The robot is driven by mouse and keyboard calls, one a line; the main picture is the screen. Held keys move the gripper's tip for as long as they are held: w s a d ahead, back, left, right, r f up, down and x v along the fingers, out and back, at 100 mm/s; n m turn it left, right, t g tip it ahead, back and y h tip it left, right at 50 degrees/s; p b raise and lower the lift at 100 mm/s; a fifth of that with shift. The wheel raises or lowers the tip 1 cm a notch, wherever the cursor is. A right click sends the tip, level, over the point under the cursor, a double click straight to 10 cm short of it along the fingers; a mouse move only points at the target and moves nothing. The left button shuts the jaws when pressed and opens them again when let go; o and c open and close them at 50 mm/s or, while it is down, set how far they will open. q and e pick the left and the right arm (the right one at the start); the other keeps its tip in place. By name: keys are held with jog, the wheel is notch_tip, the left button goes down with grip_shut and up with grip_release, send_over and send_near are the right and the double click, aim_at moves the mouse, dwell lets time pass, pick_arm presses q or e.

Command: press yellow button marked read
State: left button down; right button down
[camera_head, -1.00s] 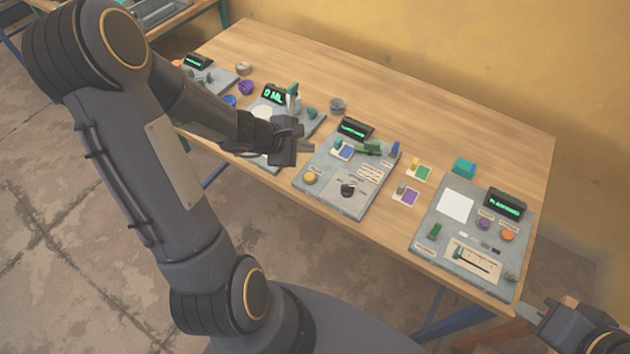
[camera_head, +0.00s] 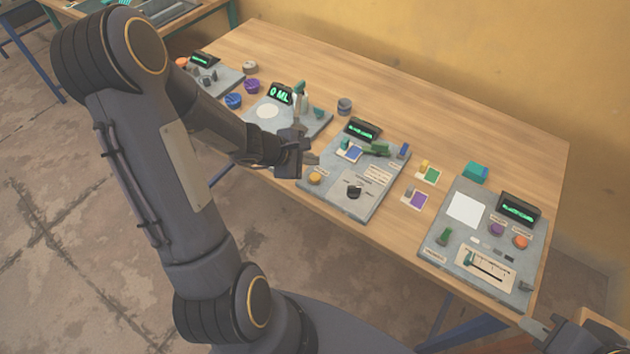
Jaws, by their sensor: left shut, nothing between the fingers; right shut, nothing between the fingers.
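The yellow button (camera_head: 315,178) is a small round knob on the near left corner of the middle grey panel (camera_head: 330,197); its label is too small to read. My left gripper (camera_head: 312,159) is shut and empty. In the picture it appears just above and left of the yellow button; I cannot tell its height over the panel, but no contact shows. My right gripper (camera_head: 528,325) is at the bottom right, past the table's near edge, shut and only partly in view.
The middle panel also carries a black knob (camera_head: 353,190), a green display (camera_head: 363,130) and a green part (camera_head: 376,149). A panel with a "0 ML" display (camera_head: 281,95) stands to the left. Another panel (camera_head: 450,235) is at the right, with small colored cards between.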

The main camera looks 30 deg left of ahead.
aim_at(311, 178)
pick_arm(q)
notch_tip(311, 178, down, 3)
jog(key=shift+f+b, duration=0.1)
jog(key=shift+b, duration=0.95)
jog(key=shift+f+b, duration=0.25)
jog(key=shift+b, duration=0.2)
jog(key=shift+f, duration=0.1)
dwell(0.6)
jog(key=shift+f+b, duration=0.3)
jog(key=shift+b, duration=0.3)
jog(key=shift+f+b, duration=0.4)
jog(key=shift+b, duration=0.1)
dwell(0.4)
jog(key=shift+r, duration=0.1)
jog(key=shift+r+p, duration=0.65)
jog(key=shift+r, duration=0.1)
